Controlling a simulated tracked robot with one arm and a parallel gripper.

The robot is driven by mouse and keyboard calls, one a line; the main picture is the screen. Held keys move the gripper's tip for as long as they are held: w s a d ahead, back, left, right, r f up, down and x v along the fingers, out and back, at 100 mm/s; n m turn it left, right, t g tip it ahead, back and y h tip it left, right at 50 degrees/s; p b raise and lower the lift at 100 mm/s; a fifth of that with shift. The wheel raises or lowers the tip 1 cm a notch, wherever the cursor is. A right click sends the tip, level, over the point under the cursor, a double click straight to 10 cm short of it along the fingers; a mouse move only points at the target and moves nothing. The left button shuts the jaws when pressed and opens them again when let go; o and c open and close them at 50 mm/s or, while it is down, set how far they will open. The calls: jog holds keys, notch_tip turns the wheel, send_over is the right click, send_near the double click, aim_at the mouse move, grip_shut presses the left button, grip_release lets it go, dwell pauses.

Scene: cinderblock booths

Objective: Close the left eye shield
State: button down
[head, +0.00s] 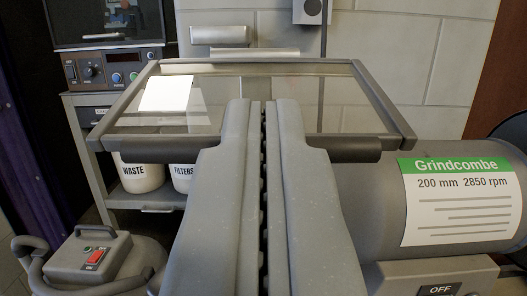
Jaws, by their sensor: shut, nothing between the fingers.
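The eye shield (218,95) is a clear pane in a grey frame, across the upper middle of the view. It slopes away from me, its near edge wider than its far edge. A dark bar (345,149) runs along the near edge, partly hidden by my fingers. My gripper (262,102) is shut and empty, its two long grey fingers pointing forward. The fingertips overlap the near part of the pane; I cannot tell whether they touch it. The grinder's grey motor body (385,195) with a Grindcombe label is at the right. My fingers hide what is under the shield's middle.
An OFF plate (439,289) is at bottom right. A grey unit with a red switch (95,256) and hose stands at lower left. A cart (82,110) behind holds a control box (110,68) and WASTE (142,178) and FILTERS buckets (181,177). A block wall (400,45) closes the back.

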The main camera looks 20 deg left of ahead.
jog(key=shift+a+f+t+b, duration=0.25)
jog(key=shift+f+t+b, duration=0.35)
jog(key=shift+f, duration=0.35)
jog(key=shift+y, duration=0.3)
jog(key=shift+r, duration=0.1)
jog(key=s+d+b, duration=0.2)
jog(key=s+d, duration=0.1)
jog(key=s, duration=0.8)
jog(key=shift+d+f, duration=0.35)
jog(key=shift+d, duration=0.05)
jog(key=shift+r, duration=0.1)
